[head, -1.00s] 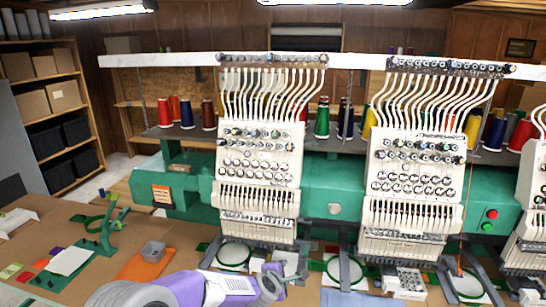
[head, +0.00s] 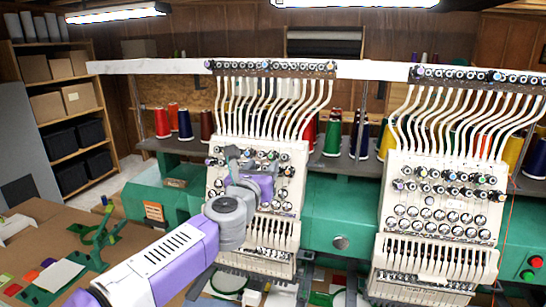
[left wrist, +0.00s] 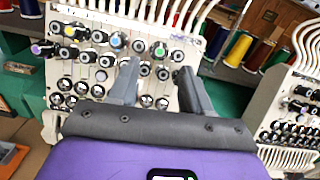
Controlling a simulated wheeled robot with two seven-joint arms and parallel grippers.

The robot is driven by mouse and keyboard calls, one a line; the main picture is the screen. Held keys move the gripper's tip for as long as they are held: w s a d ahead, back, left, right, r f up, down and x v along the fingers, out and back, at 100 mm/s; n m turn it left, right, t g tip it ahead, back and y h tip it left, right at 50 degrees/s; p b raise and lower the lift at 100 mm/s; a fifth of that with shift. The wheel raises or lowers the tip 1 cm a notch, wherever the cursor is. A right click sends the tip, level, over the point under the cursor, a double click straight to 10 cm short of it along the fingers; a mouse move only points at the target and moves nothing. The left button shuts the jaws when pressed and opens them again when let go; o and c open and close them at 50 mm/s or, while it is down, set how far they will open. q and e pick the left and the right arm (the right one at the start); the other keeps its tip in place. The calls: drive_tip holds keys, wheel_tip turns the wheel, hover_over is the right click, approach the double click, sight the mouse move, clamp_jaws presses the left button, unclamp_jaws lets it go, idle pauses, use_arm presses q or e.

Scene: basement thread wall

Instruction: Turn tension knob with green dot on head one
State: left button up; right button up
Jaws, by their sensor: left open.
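Head one (head: 284,232) is the left white panel of tension knobs, seen from the front in the head view. Its upper rows carry dark knobs with coloured dots. My left gripper (left wrist: 158,70) is open and empty in front of the knob rows. In the head view my left gripper (head: 241,156) hides some knobs. My right gripper is not in view.
A second white head (head: 435,225) stands to the right on the green machine body (head: 325,215). White thread tubes (head: 275,105) rise above head one. Thread cones (head: 184,124) stand on the shelf behind. An orange tray-like patch is not clearly visible now.

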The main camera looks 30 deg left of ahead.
sight(270, 156)
use_arm(q)
drive_tip(key=x, duration=0.5)
drive_tip(key=shift+w+a, duration=0.1)
drive_tip(key=shift+w, duration=0.3)
drive_tip(key=shift+f, duration=0.1)
drive_tip(key=shift+c, duration=0.4)
clamp_jaws()
